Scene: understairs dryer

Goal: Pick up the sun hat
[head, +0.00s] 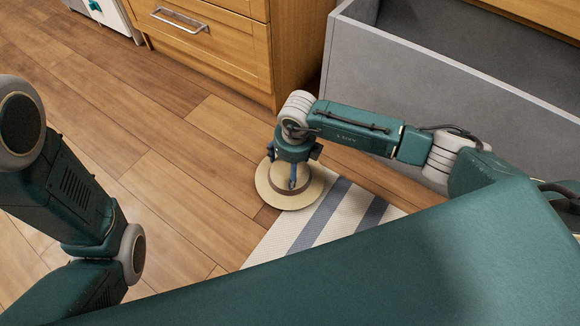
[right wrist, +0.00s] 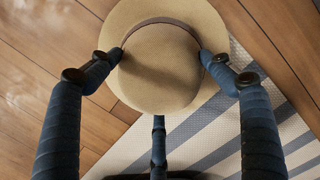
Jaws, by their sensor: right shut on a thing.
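The sun hat (head: 268,190) is tan with a round brim and a darker band, and it lies at the corner of a striped rug on the wood floor. My right gripper (head: 292,186) reaches down over it in the head view and hides part of the crown. In the right wrist view the hat (right wrist: 160,65) fills the upper middle, and the fingers of my right gripper (right wrist: 162,58) press on both sides of its crown. I cannot tell whether the hat is lifted off the floor. My left arm shows at the left of the head view, but its gripper is out of sight.
The striped rug (head: 312,222) runs under my body. A grey open-topped box (head: 400,85) stands behind my right arm. A wooden drawer cabinet (head: 225,45) stands at the back. The wood floor (head: 150,125) left of the hat is clear.

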